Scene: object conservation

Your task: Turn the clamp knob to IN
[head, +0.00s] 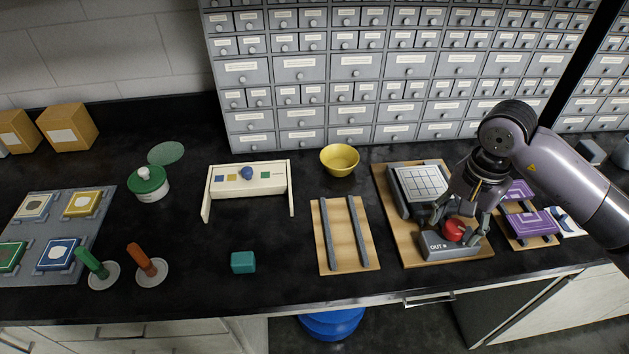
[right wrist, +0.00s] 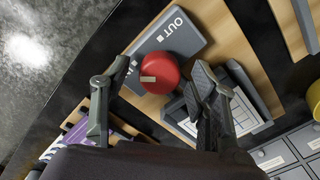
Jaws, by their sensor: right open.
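The clamp knob (head: 455,230) is a round red knob on a grey block (head: 434,247) marked OUT, on a wooden board (head: 384,187) at the right of the counter. In the right wrist view the knob (right wrist: 160,70) carries a short pale mark near its lower left; OUT is printed on the block (right wrist: 193,35) above it. My right gripper (head: 462,222) is open, pointing down over the knob. In the right wrist view its fingers (right wrist: 158,78) are spread on either side of the knob; contact cannot be told. My left gripper is out of view.
A grey frame with a white grid plate (head: 424,182) stands behind the knob on the same board. A wooden board with two dark rails (head: 344,247) lies to the left, purple pieces (head: 533,224) to the right. A yellow bowl (head: 339,160) and drawer cabinet (head: 354,66) stand behind.

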